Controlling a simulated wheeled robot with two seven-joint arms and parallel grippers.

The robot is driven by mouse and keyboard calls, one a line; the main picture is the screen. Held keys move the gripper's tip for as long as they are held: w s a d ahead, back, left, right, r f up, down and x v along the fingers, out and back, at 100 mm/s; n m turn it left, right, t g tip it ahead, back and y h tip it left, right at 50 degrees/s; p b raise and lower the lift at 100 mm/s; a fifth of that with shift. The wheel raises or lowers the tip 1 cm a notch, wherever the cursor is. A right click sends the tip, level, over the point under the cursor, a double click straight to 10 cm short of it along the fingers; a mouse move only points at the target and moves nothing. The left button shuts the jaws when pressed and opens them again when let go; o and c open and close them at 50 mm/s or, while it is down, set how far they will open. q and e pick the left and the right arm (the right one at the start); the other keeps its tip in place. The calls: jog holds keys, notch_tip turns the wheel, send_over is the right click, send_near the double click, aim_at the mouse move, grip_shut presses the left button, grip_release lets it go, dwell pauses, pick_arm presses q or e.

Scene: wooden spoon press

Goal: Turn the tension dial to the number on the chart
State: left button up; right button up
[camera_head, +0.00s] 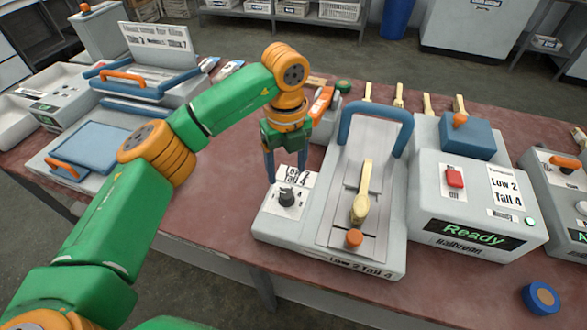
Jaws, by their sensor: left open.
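The dark tension dial (287,197) sits on the left part of the grey press (310,236), with a white label behind it partly covered by my gripper. A chart (504,187) on the grey box at right reads "Low 2 Tall 4"; similar words are on the press's front edge. My left gripper (287,178) is open, fingers pointing down just above and behind the dial, one to each side in the picture. I cannot tell whether they touch it. The dial's pointer setting is too small to read. A wooden spoon (361,195) lies on the press. My right gripper is out of view.
A blue handle (378,112) arches over the press's back. The grey box beside it has a red switch (455,177) and a green "Ready" display (475,234). A blue roll (540,298) lies at front right. Several spoons stand behind the press.

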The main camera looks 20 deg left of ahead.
aim_at(287, 193)
pick_arm(q)
jog(key=f, duration=0.1)
jog(key=s+f, duration=0.1)
jog(key=f, duration=0.1)
jog(key=s+f+p, duration=0.1)
jog(key=f, duration=0.1)
jog(key=shift+s, duration=0.1)
jog(key=shift+w+d+f, duration=0.1)
jog(key=shift+w+f, duration=0.25)
jog(key=shift+s+r, duration=0.1)
grip_shut()
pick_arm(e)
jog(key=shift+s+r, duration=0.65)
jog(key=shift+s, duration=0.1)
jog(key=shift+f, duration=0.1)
